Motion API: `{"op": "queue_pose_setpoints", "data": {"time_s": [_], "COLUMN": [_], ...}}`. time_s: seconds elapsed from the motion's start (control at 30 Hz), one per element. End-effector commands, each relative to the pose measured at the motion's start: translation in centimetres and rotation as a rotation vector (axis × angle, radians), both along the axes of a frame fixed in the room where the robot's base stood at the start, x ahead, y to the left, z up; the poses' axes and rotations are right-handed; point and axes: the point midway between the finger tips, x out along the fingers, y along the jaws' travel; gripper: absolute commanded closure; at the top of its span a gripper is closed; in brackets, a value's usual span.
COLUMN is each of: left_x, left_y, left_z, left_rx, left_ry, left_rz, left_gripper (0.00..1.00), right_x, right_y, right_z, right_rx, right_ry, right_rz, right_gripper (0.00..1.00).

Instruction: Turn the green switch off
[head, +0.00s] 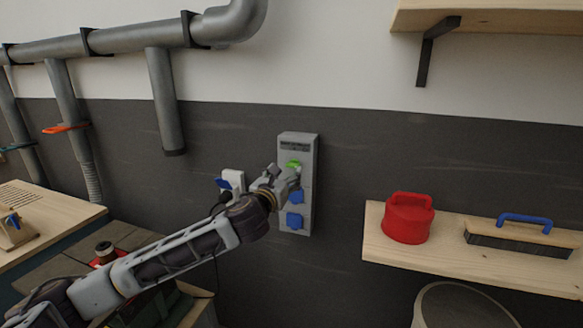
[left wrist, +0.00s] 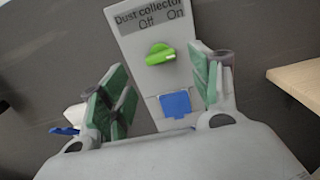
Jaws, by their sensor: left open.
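The green switch (head: 294,164) is a knob near the top of a grey wall box (head: 298,142). In the left wrist view the green switch (left wrist: 160,54) sits below a label reading "Dust collector" with "Off" on the left and "On" on the right. Its handle lies nearly sideways, slightly tilted. My left gripper (head: 288,178) is just in front of the box, below the switch. In the left wrist view my left gripper (left wrist: 158,88) is open, its green-padded fingers apart on either side of the box, with nothing between them touching. My right gripper is not in view.
Blue socket covers (head: 295,220) are on the box below the switch. A white fitting with a blue cover (head: 232,182) is on the wall to the left. A shelf (head: 480,262) with a red container (head: 408,218) and a blue-handled brush (head: 522,235) is at right.

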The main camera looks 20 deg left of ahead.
Motion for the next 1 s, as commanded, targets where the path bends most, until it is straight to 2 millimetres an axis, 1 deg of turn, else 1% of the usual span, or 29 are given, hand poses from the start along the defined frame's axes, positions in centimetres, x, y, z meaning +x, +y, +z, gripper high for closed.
{"op": "queue_pose_setpoints", "data": {"time_s": [0.1,0.17,0.6,0.8,1.0], "left_x": [1.2,1.8,5.5,6.3,6.4], "left_y": [-0.1,-0.1,-0.2,-0.3,-0.3], "left_z": [0.1,0.1,0.0,0.0,0.0], "left_rx": [0.0,0.0,0.0,0.001,0.001], "left_ry": [0.0,0.0,0.0,0.0,0.0], "left_rz": [-0.001,0.0,0.0,-0.001,-0.002], "left_gripper": [0.38,0.38,0.38,0.38,0.38], "right_x": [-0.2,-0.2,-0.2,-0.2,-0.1], "right_y": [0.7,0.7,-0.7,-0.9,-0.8], "right_z": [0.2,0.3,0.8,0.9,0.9], "right_rx": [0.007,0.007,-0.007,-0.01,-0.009], "right_ry": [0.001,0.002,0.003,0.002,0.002], "right_rz": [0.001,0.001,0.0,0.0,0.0], "right_gripper": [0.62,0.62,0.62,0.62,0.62]}}
